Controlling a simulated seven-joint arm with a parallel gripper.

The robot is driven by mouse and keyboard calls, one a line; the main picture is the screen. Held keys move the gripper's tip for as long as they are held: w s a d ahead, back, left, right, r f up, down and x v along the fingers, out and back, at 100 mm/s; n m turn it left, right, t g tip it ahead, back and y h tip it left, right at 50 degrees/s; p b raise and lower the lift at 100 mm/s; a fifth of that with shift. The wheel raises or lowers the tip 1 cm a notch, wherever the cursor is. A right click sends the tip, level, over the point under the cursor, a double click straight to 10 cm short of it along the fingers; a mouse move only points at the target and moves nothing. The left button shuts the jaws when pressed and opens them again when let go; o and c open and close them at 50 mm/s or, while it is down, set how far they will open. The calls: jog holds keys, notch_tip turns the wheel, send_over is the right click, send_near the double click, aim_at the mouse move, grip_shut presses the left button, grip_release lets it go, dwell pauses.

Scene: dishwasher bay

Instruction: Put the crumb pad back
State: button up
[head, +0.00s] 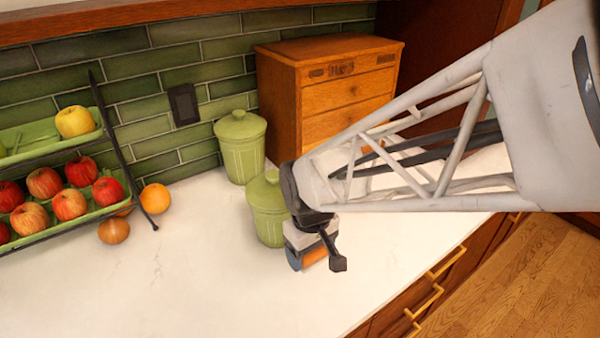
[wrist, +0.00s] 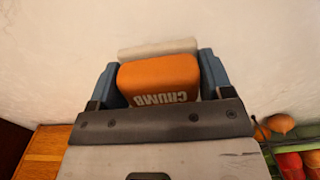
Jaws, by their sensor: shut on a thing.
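The crumb pad (wrist: 158,75) is an orange block with "CRUMB" in pale letters and a whitish layer along its far side. In the wrist view it sits between the two blue fingers of my gripper (wrist: 157,80), which are shut on its sides. In the head view my gripper (head: 308,258) is over the white counter, in front of the nearer green canister. A small orange part of the pad (head: 314,256) shows there, and the rest is hidden by the gripper. I cannot tell whether the pad touches the counter.
Two lidded green canisters (head: 240,150) (head: 268,222) stand near the tiled wall, the nearer one close to my gripper. A wooden drawer box (head: 335,85) is behind. A tiered fruit rack (head: 112,204) is at left, with an orange (head: 155,198) and an onion (head: 114,231) beside it. The front-left counter (head: 190,290) is clear.

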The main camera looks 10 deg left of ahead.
jog(key=s, duration=0.3)
jog(key=s+a, duration=0.1)
jog(key=s, duration=0.2)
jog(key=s+f, duration=0.1)
jog(key=s, duration=0.2)
jog(key=shift+s+a, duration=0.35)
jog(key=s, duration=0.2)
jog(key=s+f, duration=0.1)
jog(key=s, duration=0.5)
jog(key=shift+d+f, duration=0.25)
jog(key=shift+d, duration=0.05)
jog(key=shift+s+d+f, duration=0.15)
jog(key=shift+s, duration=0.4)
send_over(243, 303)
jog(key=shift+f, duration=0.75)
jog(key=shift+f, duration=1.75)
jog(key=shift+f, duration=0.2)
